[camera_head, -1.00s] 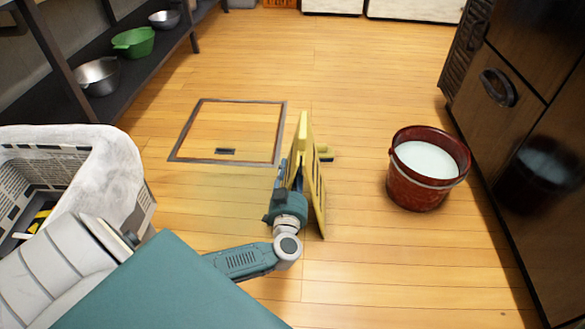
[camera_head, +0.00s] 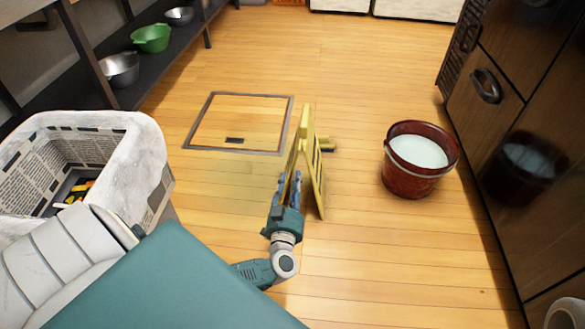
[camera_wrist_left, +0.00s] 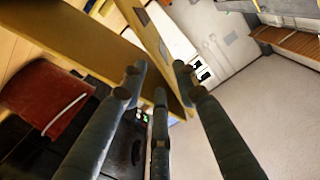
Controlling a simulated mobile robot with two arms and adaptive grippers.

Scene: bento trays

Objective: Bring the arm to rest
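My left gripper (camera_head: 289,182) is low over the floor in the head view, just left of a yellow folding floor sign (camera_head: 315,175). The sign stands upright on the wooden floor, its panels spread in an A shape. In the left wrist view, my left gripper's fingers (camera_wrist_left: 158,82) are spread apart, and the yellow sign (camera_wrist_left: 85,40) shows beyond them. I see nothing held between the fingers. Whether a finger touches the sign is unclear. My right gripper is not in view.
A red bucket (camera_head: 402,180) of white liquid stands right of the sign, by dark cabinets (camera_head: 540,75). A newspaper-lined basket (camera_head: 150,150) is at left. Shelves with bowls (camera_head: 151,38) line the back left. A framed floor hatch (camera_head: 289,125) lies left of the sign.

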